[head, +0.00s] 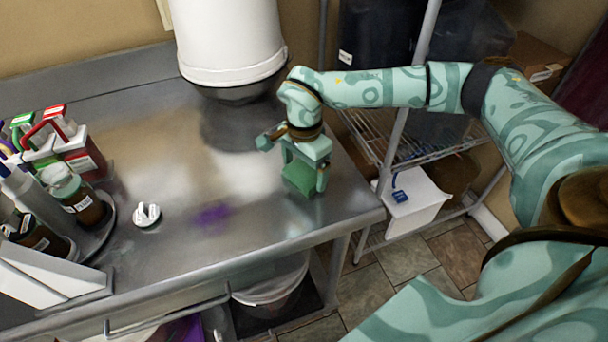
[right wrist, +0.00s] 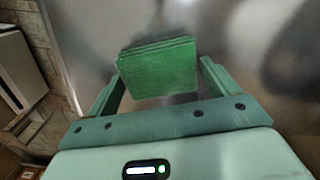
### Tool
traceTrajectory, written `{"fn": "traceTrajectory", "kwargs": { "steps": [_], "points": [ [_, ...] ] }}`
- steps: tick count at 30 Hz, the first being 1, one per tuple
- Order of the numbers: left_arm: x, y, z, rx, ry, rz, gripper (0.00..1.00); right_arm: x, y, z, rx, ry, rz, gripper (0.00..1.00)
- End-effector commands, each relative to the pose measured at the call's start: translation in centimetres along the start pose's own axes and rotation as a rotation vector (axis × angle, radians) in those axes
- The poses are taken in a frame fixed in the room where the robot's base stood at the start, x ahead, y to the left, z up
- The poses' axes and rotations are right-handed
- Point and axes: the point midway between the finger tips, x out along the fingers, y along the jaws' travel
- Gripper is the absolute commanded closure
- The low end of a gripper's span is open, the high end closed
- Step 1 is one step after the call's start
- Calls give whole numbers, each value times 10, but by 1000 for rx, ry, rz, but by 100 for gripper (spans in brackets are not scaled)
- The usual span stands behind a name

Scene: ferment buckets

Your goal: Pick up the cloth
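The cloth (head: 298,178) is a green folded stack near the right end of the metal table. It also shows in the right wrist view (right wrist: 158,68), its layered edge at the top. My right gripper (head: 305,176) is over it, pointing down. In the right wrist view the open fingers (right wrist: 162,80) stand on either side of the cloth, with a small gap visible on the right. On the left the finger and the cloth edge look very close; I cannot tell if they touch. My left gripper is not in view.
A round tray with jars (head: 85,205) and cartons (head: 80,150) is at the left. A white knob-like item (head: 147,215) lies mid-table, near a purple patch (head: 212,215). A wire shelf (head: 425,150) stands right.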

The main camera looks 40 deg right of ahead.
Motion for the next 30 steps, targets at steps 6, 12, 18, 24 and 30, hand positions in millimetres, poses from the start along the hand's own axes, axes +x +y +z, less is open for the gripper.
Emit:
{"fn": "traceTrajectory", "kwargs": {
  "steps": [6,12,18,24,30],
  "points": [
    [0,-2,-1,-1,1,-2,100,0,0,0,0,0,0,41],
    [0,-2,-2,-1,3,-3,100,-2,0,0,0,0,0,41],
    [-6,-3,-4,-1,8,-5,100,-20,0,0,-1,0,-3,41],
    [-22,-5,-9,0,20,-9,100,-63,22,-4,0,1,-6,41],
    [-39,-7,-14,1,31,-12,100,-105,72,-13,1,1,0,41]
  ]
}}
